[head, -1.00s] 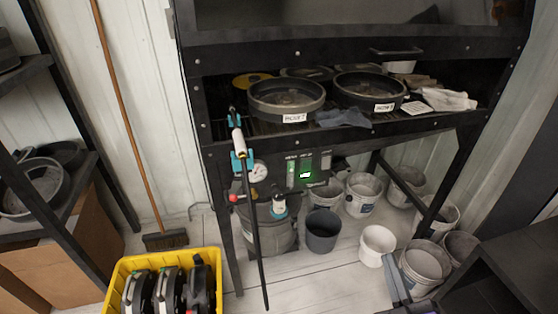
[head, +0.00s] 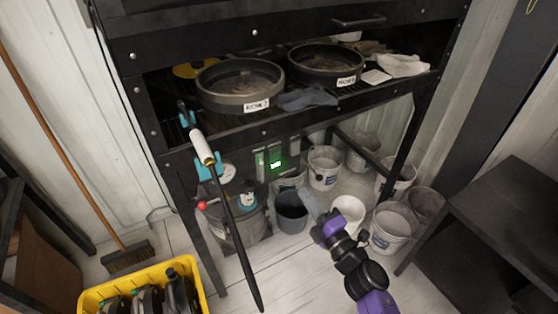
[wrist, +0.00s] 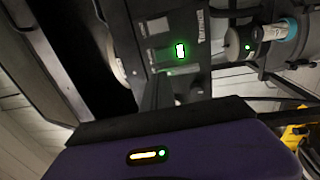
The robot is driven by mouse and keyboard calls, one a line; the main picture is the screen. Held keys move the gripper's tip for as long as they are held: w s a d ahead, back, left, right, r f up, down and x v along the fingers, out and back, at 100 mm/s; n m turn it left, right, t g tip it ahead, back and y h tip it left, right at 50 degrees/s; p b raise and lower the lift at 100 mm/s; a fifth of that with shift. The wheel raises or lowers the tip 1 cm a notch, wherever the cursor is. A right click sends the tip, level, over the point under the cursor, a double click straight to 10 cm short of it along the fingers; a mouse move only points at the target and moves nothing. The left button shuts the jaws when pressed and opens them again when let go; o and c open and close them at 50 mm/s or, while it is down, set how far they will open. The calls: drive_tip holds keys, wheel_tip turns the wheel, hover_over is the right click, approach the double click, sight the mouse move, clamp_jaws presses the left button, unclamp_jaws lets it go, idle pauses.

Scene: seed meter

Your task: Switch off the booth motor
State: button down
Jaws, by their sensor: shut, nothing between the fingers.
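The booth's dark control panel (head: 277,151) hangs under the front edge of the bench. My gripper (head: 309,200) is shut and empty, low and to the right of the panel, in front of the buckets. It appears apart from the panel. In the wrist view my purple gripper housing fills the bottom.
A black wand with a white grip (head: 201,147) leans in front of the bench, left of the panel. A grey canister (head: 235,222) with a gauge stands below. Several buckets (head: 290,212) crowd the floor. A yellow crate (head: 92,300) stands at lower left, a dark shelf (head: 500,205) at right.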

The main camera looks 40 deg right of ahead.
sight(276, 153)
drive_tip(key=shift+w, duration=0.1)
drive_tip(key=x, duration=1.3)
drive_tip(key=shift+w+d+r, duration=0.1)
drive_tip(key=shift+w+d, duration=0.05)
drive_tip(key=shift+w, duration=0.15)
drive_tip(key=shift+w+r, duration=0.2)
drive_tip(key=shift+w, duration=0.05)
drive_tip(key=shift+s, duration=0.1)
